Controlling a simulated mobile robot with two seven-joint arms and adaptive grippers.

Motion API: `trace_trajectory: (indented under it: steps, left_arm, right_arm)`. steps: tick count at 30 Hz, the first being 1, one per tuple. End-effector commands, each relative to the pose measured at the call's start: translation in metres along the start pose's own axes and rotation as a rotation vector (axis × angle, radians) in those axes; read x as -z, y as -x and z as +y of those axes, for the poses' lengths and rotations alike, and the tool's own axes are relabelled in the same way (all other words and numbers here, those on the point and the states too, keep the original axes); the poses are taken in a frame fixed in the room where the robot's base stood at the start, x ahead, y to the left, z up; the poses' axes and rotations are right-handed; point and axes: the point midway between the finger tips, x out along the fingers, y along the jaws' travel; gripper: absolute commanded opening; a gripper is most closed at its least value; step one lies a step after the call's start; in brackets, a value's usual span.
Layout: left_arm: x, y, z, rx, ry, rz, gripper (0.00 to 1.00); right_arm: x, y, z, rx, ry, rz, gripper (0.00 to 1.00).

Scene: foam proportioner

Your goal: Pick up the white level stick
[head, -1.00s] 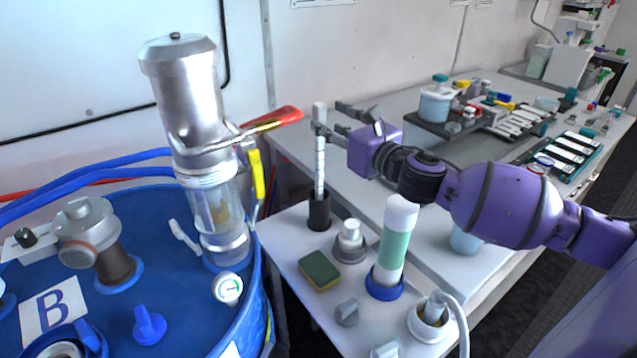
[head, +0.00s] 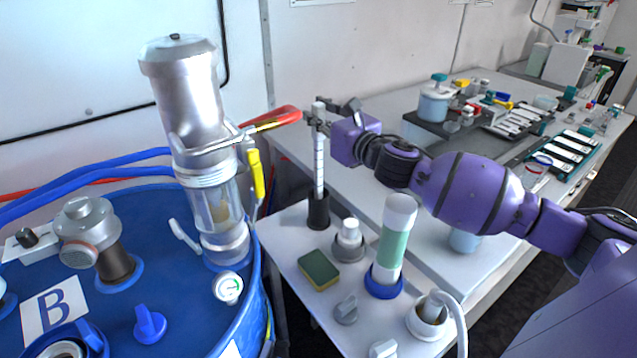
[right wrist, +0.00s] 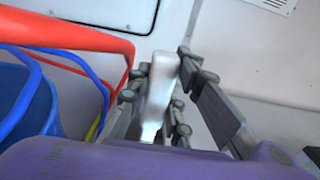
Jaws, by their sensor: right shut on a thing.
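The white level stick (head: 319,160) has dark graduation marks and stands upright in a black cylindrical holder (head: 318,211) on the grey side table. My right gripper (head: 319,121) reaches in from the right and is shut on the stick near its top end. In the right wrist view the stick's pale top (right wrist: 160,85) lies between the grey fingers of the right gripper (right wrist: 158,100). The stick's lower end is hidden inside the holder. My left gripper is not in view.
A blue drum (head: 130,270) with a metal pump (head: 190,110) and red-handled lever (head: 275,120) stands left of the stick. A sponge (head: 319,269), a white-green cylinder (head: 394,240) and a metal fitting (head: 348,238) stand near the holder. Trays and vials fill the far bench.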

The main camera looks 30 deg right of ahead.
Motion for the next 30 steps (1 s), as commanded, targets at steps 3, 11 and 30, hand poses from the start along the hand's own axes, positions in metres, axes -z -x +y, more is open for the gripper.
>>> trace_trajectory:
  steps: [3, 11, 30]
  left_arm:
    - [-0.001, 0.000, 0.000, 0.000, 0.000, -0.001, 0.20]
    - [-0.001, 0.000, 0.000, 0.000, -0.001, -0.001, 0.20]
    - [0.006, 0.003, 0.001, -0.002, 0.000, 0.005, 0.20]
  right_arm:
    - [0.000, 0.000, 0.000, 0.000, 0.000, 0.000, 0.00]
    - [-0.001, 0.000, 0.000, 0.000, 0.000, -0.001, 0.00]
    - [-0.099, 0.001, 0.000, 0.000, 0.007, -0.007, 0.00]
